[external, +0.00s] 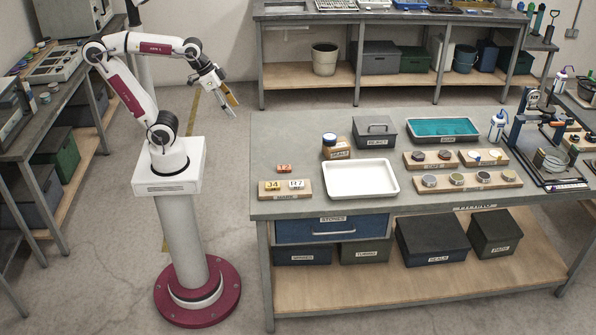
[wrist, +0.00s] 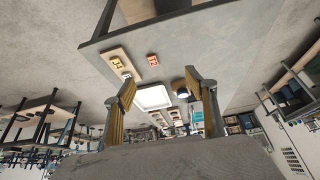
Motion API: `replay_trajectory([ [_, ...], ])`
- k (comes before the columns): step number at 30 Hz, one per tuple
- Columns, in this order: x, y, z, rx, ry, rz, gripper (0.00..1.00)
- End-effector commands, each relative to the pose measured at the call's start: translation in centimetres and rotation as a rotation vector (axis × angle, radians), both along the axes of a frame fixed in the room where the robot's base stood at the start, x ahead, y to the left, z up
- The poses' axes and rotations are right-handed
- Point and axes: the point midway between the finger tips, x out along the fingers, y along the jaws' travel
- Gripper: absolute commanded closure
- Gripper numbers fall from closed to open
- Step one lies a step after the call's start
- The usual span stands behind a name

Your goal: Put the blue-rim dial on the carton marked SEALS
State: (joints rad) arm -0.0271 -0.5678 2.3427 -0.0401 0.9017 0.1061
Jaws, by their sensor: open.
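A pale one with a bluish edge (external: 474,155) on the back board may be the blue-rim dial; I cannot tell surely. My gripper (external: 231,108) is open and empty, in the air left of the bench, far from the dials. Its two fingers (wrist: 160,80) frame the bench in the wrist view.
A teal-lined tray (external: 442,128) lies at the back. Lettered tags sit on a board (external: 285,196) at the left. A frame-like machine (external: 540,150) stands at the right end.

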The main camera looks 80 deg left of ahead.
Motion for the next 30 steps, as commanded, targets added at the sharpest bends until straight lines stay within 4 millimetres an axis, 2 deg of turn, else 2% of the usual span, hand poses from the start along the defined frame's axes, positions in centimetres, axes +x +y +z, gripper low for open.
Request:
replay_trajectory([
  [4,-2.8,0.0,-1.1,-0.003,-0.014,0.027,0.44],
  [10,-4.9,0.0,-2.4,-0.008,-0.023,0.053,0.44],
  [15,-5.4,0.1,-2.7,-0.009,-0.025,0.060,0.44],
  [30,-5.4,0.1,-2.7,-0.009,-0.025,0.060,0.44],
])
